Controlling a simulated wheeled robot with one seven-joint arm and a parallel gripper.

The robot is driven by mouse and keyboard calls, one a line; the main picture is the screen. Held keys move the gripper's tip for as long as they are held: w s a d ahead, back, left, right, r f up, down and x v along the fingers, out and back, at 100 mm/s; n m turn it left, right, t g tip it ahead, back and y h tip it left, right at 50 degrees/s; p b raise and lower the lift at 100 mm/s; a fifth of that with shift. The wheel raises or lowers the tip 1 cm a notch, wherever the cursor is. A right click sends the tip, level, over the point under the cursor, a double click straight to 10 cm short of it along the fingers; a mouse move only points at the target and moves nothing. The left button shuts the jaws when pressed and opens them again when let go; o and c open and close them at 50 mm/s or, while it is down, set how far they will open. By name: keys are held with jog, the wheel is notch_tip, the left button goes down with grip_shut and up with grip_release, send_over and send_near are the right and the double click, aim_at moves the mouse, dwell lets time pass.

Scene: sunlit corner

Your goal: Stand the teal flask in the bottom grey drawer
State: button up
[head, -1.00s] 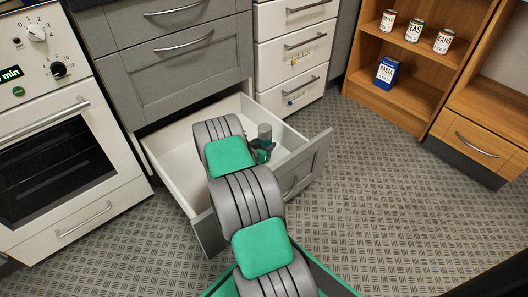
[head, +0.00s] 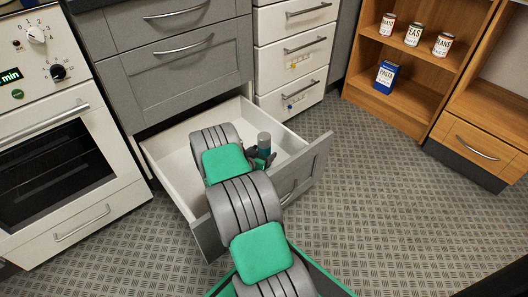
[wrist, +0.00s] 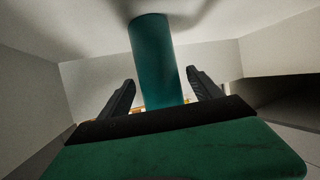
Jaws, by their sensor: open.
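The bottom grey drawer (head: 309,168) is pulled open, its pale inside showing. The teal flask (head: 264,141), with a grey cap, stands upright in it, towards the right side. My gripper (head: 262,158) is down inside the drawer at the flask, partly behind my arm. In the wrist view the flask (wrist: 155,50) rises between the two dark fingers of my gripper (wrist: 161,78), with a gap beside it on each side. The fingers are open. The flask's end meets a pale surface with a soft shadow around it, seen at the top of that view.
Closed grey drawers (head: 182,75) are above the open one. A white oven (head: 60,150) stands left and white drawers (head: 300,55) right. A wooden shelf (head: 415,90) holds cans and a blue pasta box (head: 386,77). The floor to the right is clear.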

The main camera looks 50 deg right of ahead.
jog(key=p+v, duration=0.3)
jog(key=v, duration=0.7)
jog(key=shift+s+a, duration=0.15)
jog(key=shift+a, duration=0.25)
jog(key=shift+r+p, duration=0.2)
jog(key=shift+p, duration=0.1)
